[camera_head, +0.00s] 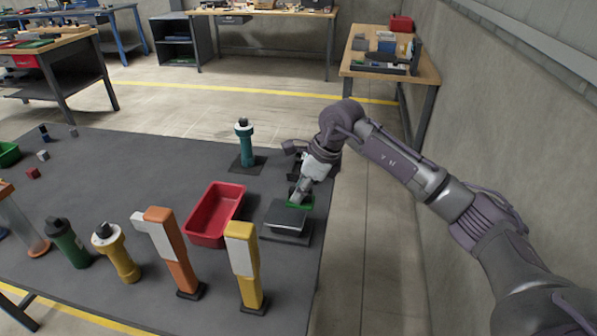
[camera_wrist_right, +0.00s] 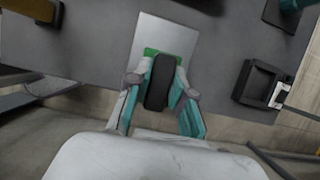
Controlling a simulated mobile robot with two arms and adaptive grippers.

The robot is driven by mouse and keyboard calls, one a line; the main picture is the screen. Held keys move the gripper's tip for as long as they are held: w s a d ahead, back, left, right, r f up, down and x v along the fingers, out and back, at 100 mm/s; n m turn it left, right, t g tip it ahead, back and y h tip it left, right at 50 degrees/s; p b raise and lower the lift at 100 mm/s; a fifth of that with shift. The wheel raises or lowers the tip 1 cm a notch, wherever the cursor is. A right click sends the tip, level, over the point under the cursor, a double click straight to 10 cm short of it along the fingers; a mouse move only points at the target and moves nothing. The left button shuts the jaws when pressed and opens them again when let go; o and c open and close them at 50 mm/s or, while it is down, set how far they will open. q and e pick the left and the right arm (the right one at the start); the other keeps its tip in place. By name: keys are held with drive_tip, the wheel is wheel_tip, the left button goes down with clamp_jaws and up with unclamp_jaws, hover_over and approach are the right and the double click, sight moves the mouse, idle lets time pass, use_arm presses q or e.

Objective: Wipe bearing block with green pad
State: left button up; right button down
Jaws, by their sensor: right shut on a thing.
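My right gripper (camera_head: 299,194) is shut on the black handle of the green pad (camera_head: 301,206). In the right wrist view, my gripper (camera_wrist_right: 161,75) has its fingers on both sides of the handle, and the green pad (camera_wrist_right: 150,52) shows as a strip beyond it. The bearing block (camera_head: 286,217) is a grey, flat-topped block on a dark base near the table's right edge. The pad is at the block's far right edge in the head view. In the wrist view it overlaps the block's light grey top (camera_wrist_right: 168,36). Contact is hard to confirm. My left gripper is out of view.
A red bin (camera_head: 199,236) stands left of the block. A teal bottle (camera_head: 245,145) stands behind it. Orange (camera_head: 176,255) and yellow (camera_head: 246,273) upright tools stand in front. A black square holder (camera_wrist_right: 247,93) lies close to the gripper. Bare table lies at the left middle.

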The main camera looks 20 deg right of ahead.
drive_tip(key=r, duration=0.1)
drive_tip(key=r+p, duration=0.1)
drive_tip(key=r, duration=0.1)
drive_tip(key=shift+d, duration=0.2)
drive_tip(key=shift+a+r+p, duration=0.15)
drive_tip(key=shift+r+p, duration=0.2)
drive_tip(key=shift+s+f, duration=0.1)
